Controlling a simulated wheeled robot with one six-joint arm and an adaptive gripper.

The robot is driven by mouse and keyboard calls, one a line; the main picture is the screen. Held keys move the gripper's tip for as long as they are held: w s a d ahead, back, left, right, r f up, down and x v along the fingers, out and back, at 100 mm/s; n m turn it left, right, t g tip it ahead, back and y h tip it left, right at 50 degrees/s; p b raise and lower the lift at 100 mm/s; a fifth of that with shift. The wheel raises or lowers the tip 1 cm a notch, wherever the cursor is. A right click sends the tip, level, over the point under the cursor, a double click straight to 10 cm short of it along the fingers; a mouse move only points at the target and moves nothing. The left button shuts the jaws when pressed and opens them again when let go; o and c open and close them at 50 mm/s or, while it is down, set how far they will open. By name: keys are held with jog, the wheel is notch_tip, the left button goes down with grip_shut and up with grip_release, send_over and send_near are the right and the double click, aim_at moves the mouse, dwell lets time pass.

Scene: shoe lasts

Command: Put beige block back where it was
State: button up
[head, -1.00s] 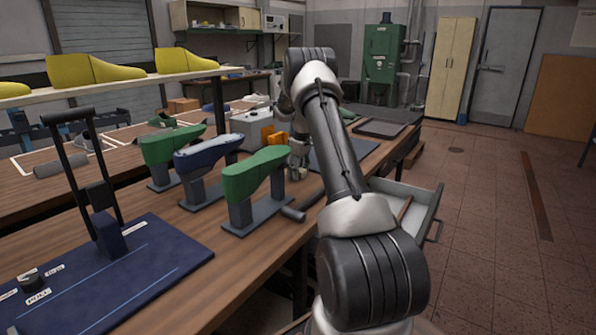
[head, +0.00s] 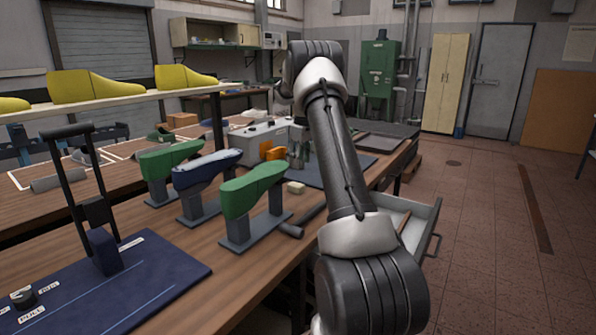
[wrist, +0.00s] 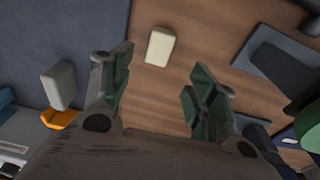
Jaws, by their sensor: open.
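The beige block (head: 296,188) lies on the bare wooden bench top, between the near green shoe last (head: 253,190) and the dark mat (head: 345,172). In the wrist view the beige block (wrist: 160,46) lies on the wood, a little beyond the fingertips and just clear of the mat (wrist: 60,30). My gripper (head: 298,158) is above the bench, apart from the block. In the wrist view my gripper (wrist: 160,78) has its green-padded fingers spread wide with nothing between them.
A dark blue last (head: 207,168) and another green last (head: 168,160) stand on the left. A grey machine (head: 262,135) with an orange part (head: 272,150) stands behind. An open drawer (head: 405,220) juts out at the right.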

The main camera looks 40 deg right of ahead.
jog(key=s+a+r+m+t, duration=0.1)
jog(key=s+a+r+m, duration=0.1)
jog(key=s+a+r, duration=1.65)
jog(key=s+a+f, duration=0.2)
jog(key=s+a, duration=0.1)
jog(key=s, duration=0.4)
jog(key=s+a+f+m+t, duration=0.1)
jog(key=s+a+f, duration=0.1)
jog(key=s, duration=0.6)
jog(key=s+a+f+t, duration=0.1)
jog(key=s+a+f, duration=0.1)
jog(key=s, duration=0.6)
jog(key=shift+s+a+f+m, duration=0.2)
jog(key=shift+a+m, duration=0.2)
jog(key=shift+a, duration=0.4)
jog(key=shift+r, duration=0.1)
